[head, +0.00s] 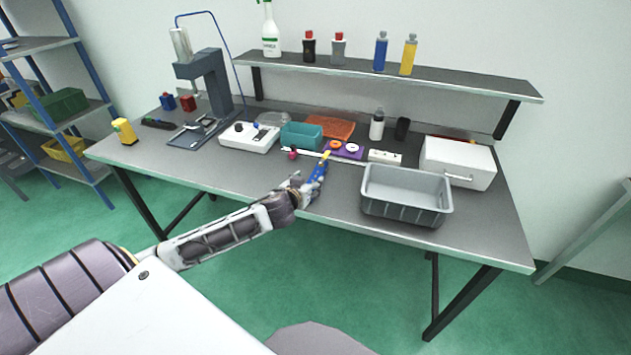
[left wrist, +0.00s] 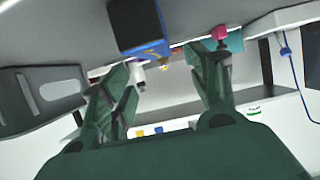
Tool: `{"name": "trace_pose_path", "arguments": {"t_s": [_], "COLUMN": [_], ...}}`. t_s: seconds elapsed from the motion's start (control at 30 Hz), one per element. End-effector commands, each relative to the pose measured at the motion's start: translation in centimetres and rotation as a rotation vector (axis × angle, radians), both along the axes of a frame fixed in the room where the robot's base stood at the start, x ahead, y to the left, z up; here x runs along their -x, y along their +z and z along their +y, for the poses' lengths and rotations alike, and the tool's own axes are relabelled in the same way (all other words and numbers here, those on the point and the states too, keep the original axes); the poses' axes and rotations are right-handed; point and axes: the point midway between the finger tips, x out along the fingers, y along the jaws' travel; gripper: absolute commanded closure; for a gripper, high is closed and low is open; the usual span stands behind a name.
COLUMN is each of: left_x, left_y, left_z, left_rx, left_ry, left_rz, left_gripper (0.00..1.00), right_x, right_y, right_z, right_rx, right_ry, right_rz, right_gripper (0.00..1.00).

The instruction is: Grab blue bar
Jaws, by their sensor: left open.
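A slim blue bar (head: 318,172) with a yellow piece near its far end lies at the front middle of the table, beside the grey bin. My left gripper (head: 308,188) is at the near end of the bar, and its fingers partly cover that end. In the left wrist view my left gripper (left wrist: 162,68) is open, with its two green fingers apart. A dark block with a blue edge (left wrist: 156,49) shows beyond the fingertips, probably the bar; I cannot tell whether a finger touches it. My right gripper is in neither view.
A grey bin (head: 405,207) stands right of the bar on the table (head: 250,185). The front left of the table is clear.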

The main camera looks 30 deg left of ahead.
Motion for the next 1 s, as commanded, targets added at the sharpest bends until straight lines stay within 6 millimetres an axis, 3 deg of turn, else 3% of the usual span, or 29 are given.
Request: {"name": "trace_pose_path", "arguments": {"t_s": [0.4, 1.0], "left_x": [-2.4, -2.9], "left_y": [-1.0, -1.2], "left_z": [0.6, 0.7], "left_rx": [0.001, 0.000], "left_ry": [0.000, 0.000], "left_rz": [0.000, -0.001], "left_gripper": [0.39, 0.39], "right_x": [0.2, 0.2], "right_y": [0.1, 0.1], "right_z": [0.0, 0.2], "right_rx": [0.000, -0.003], "right_ry": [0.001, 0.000], "right_rz": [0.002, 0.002], "right_gripper": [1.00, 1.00]}}
